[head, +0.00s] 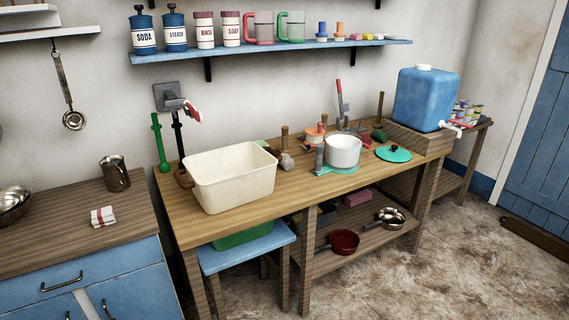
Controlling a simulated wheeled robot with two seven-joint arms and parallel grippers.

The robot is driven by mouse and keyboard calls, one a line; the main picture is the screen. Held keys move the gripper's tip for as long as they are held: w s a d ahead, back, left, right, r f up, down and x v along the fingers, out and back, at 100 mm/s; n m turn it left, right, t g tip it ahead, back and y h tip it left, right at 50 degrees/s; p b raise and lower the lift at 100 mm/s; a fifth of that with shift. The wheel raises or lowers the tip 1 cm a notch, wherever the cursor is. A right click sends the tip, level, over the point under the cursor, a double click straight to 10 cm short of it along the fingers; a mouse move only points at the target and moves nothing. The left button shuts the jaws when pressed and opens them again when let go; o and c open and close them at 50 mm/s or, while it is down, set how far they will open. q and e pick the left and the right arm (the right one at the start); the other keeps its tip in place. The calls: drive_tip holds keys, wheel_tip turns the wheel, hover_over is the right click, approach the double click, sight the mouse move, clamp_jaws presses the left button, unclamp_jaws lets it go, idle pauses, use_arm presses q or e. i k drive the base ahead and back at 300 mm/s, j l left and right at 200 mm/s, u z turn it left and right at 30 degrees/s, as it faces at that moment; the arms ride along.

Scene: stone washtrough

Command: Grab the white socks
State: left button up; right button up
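A small folded white cloth with red stripes (103,216) lies flat on the wooden counter (60,238) at the left. I cannot tell whether it is a pair of socks or a towel. No other thing that looks like white socks shows. The inside of the cream basin (233,188) on the wooden table is only partly visible. Neither of my grippers is in view.
A metal mug (115,173) stands behind the cloth, and metal bowls (12,203) sit to its left. The wooden table (290,200) holds a white pot (343,151) and several small items. A blue stool (246,252) stands under its front edge. Floor at the lower right is clear.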

sight(287, 162)
drive_tip(key=i+l+u, duration=0.1)
drive_tip(key=i+l, duration=0.25)
drive_tip(key=i+l+u, duration=0.1)
drive_tip(key=i+l, duration=0.2)
drive_tip(key=i+l+u, duration=0.15)
drive_tip(key=i+l, duration=0.15)
drive_tip(key=l, duration=0.2)
drive_tip(key=i+l+u, duration=0.1)
drive_tip(key=i+l, duration=0.15)
drive_tip(key=l, duration=0.15)
drive_tip(key=i+l+u, duration=0.1)
drive_tip(key=i+l, duration=0.15)
drive_tip(key=l, duration=0.25)
drive_tip(key=i+l+u, duration=0.1)
drive_tip(key=i+l, duration=0.15)
drive_tip(key=l, duration=0.2)
drive_tip(key=i+l+u, duration=0.15)
drive_tip(key=l, duration=0.35)
drive_tip(key=i+l+u, duration=0.1)
drive_tip(key=i+l, duration=0.2)
drive_tip(key=l, duration=0.25)
